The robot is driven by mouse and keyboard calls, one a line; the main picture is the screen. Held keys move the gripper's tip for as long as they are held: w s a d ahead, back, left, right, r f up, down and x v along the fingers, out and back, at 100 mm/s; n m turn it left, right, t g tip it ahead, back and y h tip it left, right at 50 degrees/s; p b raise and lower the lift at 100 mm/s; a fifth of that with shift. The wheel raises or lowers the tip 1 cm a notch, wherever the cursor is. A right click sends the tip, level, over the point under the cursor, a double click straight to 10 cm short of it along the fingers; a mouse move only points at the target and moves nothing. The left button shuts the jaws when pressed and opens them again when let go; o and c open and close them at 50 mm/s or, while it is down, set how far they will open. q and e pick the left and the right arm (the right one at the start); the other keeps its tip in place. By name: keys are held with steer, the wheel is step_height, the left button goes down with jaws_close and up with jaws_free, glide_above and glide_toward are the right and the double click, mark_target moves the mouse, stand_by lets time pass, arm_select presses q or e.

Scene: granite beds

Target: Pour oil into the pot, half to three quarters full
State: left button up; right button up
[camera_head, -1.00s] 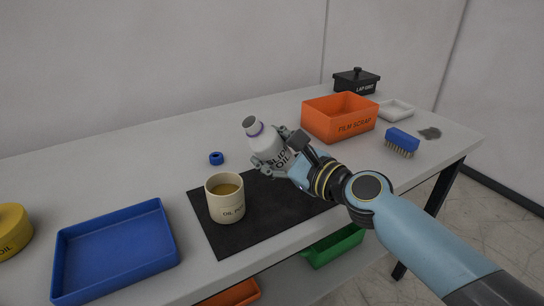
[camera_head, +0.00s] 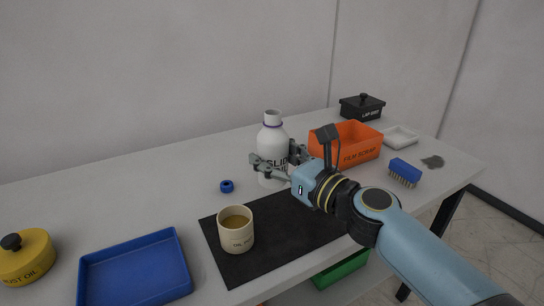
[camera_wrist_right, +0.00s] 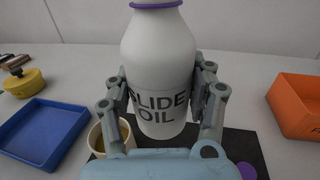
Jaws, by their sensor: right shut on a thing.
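The white oil bottle (camera_head: 272,140), with a purple neck ring and no cap on its mouth, stands upright at the back edge of the black mat. My right gripper (camera_head: 272,168) is shut around its body; in the right wrist view the bottle (camera_wrist_right: 160,60) fills the space between the two fingers (camera_wrist_right: 160,100). I cannot tell whether its base touches the table. The cream oil pot (camera_head: 237,238) stands on the black mat (camera_head: 270,238), left of and nearer than the bottle. Brownish oil (camera_head: 236,223) shows inside, below the rim. My left gripper is not in view.
A blue ring-shaped cap (camera_head: 227,186) lies left of the bottle. A blue tray (camera_head: 135,270) and a yellow tin (camera_head: 25,262) are at left. An orange film scrap bin (camera_head: 358,152), blue brush (camera_head: 405,170), white dish (camera_head: 400,136) and black lidded box (camera_head: 362,107) are at right.

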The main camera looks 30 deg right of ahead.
steer(key=d+r+p, duration=0.1)
steer(key=d+r, duration=0.2)
steer(key=d, duration=0.2)
steer(key=shift+w+d+r+p, duration=0.25)
steer(key=shift+d+r+p, duration=0.05)
steer(key=shift+r+p, duration=0.1)
step_height(320, 180, down, 4)
steer(key=s+b, duration=0.2)
steer(key=b, duration=0.2)
steer(key=s+a+r+n+g+y+b, duration=0.1)
steer(key=s+a+r+n+y+b, duration=0.2)
steer(key=s+a+b, duration=0.4)
steer(key=shift+s+a+g+y+b, duration=0.25)
steer(key=shift+a+y+b, duration=0.2)
steer(key=shift+y+b, duration=0.35)
steer(key=shift+d+h, duration=0.1)
steer(key=shift+h, duration=0.2)
